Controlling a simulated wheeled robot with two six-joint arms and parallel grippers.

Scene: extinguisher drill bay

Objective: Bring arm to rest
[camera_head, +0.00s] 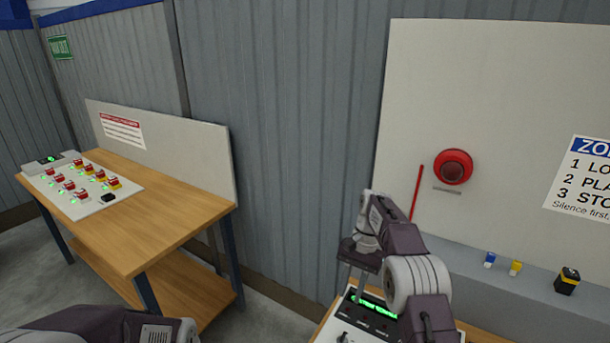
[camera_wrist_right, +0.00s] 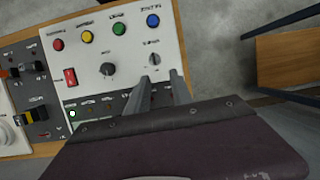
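My right arm reaches in from the lower right in the head view. My right gripper (camera_head: 355,284) points down above a control panel (camera_head: 354,326). In the right wrist view its two fingers (camera_wrist_right: 160,76) stand apart with nothing held between them. A small dark knob (camera_wrist_right: 154,60) on the panel shows just beyond the fingertips; I cannot tell whether they touch the panel. My left arm (camera_head: 105,325) shows only in part at the lower left of the head view, and its gripper is out of view.
The panel carries coloured buttons, including a green one (camera_wrist_right: 119,28), a larger knob (camera_wrist_right: 107,69) and a red switch (camera_wrist_right: 70,77). A wooden table (camera_head: 165,215) with another button board (camera_head: 85,190) stands left. A red round alarm (camera_head: 453,167) is on the white wall board.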

